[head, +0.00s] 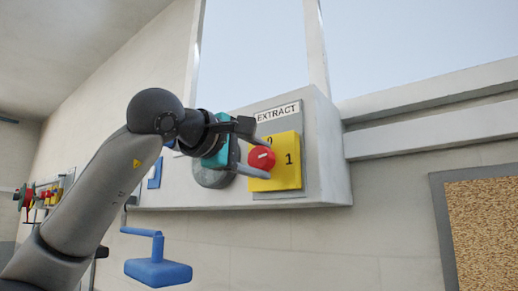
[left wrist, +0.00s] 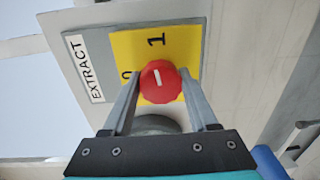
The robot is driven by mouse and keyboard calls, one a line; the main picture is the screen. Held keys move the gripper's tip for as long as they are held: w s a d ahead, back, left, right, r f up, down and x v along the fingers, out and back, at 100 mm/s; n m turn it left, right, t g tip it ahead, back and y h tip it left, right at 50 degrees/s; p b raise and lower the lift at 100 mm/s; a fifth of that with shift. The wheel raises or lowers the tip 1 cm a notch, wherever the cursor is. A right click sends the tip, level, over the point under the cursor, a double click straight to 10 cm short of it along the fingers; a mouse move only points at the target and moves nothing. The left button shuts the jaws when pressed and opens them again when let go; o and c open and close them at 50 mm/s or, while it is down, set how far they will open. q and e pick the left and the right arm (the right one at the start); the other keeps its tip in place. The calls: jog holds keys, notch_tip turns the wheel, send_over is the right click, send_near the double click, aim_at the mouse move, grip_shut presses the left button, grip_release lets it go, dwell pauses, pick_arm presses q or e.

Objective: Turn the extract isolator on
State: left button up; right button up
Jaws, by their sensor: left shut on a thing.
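The extract isolator is a yellow plate (head: 286,178) with a round red knob (head: 262,158), under a label reading EXTRACT (head: 278,112). The plate has 0 at the top and 1 at the right. My left gripper (head: 262,156) has its fingers on either side of the knob and is shut on it. The left wrist view shows the knob (left wrist: 161,82) between the two fingers (left wrist: 160,84). The white mark on the knob points roughly towards the 1 in both views. My right gripper is not in view.
The isolator sits on a pale wall box (head: 325,150). A round grey part (head: 212,178) is on the box, partly behind my gripper. A blue handled object (head: 157,272) is below. A cork board (head: 485,225) hangs at the right. Coloured items (head: 42,196) are far left.

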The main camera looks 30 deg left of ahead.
pick_arm(q)
jog(key=shift+f+m+p, duration=0.15)
jog(key=shift+m+p, duration=0.3)
jog(key=shift+m, duration=0.35)
jog(key=shift+f, duration=0.1)
jog(key=o, duration=1.4)
jog(key=shift+c, duration=0.2)
jog(key=shift+s+r, duration=0.2)
jog(key=shift+s, duration=0.4)
jog(key=s+a+b, duration=0.1)
jog(key=s+b, duration=0.1)
jog(key=s, duration=1.2)
jog(key=shift+r+b, duration=0.35)
